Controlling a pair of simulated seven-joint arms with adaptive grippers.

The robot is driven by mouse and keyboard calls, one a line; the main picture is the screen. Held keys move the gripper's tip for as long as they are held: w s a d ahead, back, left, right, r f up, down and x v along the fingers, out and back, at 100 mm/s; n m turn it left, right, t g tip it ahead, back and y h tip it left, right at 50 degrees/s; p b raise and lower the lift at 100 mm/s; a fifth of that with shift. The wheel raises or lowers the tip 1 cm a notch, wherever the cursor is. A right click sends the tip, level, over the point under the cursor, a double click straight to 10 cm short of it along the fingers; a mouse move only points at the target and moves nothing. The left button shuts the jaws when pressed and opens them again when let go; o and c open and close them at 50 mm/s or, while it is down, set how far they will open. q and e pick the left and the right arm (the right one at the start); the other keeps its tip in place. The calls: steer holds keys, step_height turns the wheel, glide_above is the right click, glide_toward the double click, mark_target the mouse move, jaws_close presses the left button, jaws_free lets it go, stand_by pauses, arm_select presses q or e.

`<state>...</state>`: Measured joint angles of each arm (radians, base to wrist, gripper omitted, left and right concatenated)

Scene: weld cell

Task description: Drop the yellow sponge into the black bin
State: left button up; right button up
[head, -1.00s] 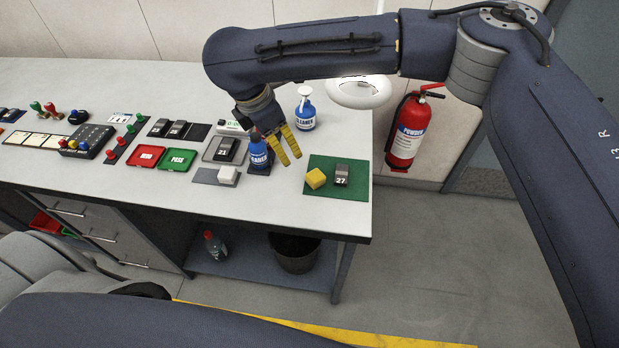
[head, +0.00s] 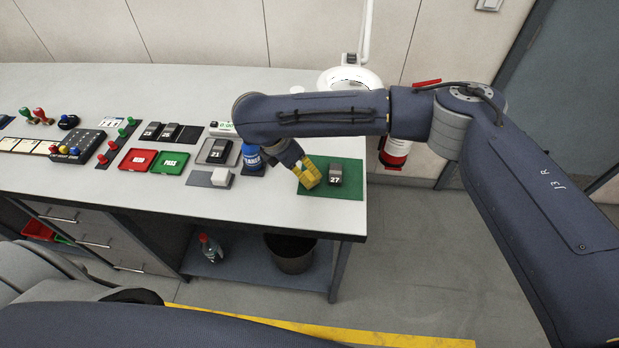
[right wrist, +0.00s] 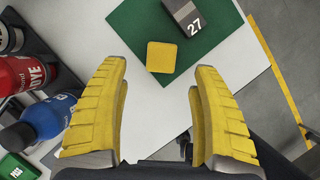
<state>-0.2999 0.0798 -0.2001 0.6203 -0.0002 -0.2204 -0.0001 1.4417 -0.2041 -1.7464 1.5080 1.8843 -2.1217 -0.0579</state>
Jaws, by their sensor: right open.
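The yellow sponge (right wrist: 161,57) lies on the green mat (right wrist: 135,24) in the right wrist view, beside a grey block marked 27 (right wrist: 186,15). My right gripper (right wrist: 158,110) is open and empty, with the sponge ahead of its fingertips and between their lines. In the head view my right gripper (head: 309,175) is over the left part of the mat and hides most or all of the sponge. The black bin (head: 290,255) stands below the table, on the lower shelf or floor, its opening partly under the table edge. My left gripper does not show.
A blue cleaner bottle (head: 253,158) stands just left of my right gripper. A small bottle (head: 210,248) stands left of the bin. A lamp (head: 350,77) is behind.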

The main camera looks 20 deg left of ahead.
mark_target(309, 175)
steer(key=shift+x, duration=3.2)
steer(key=shift+d+r, duration=0.1)
steer(key=shift+d, duration=0.05)
steer(key=c, duration=0.9)
steer(key=shift+c, duration=0.2)
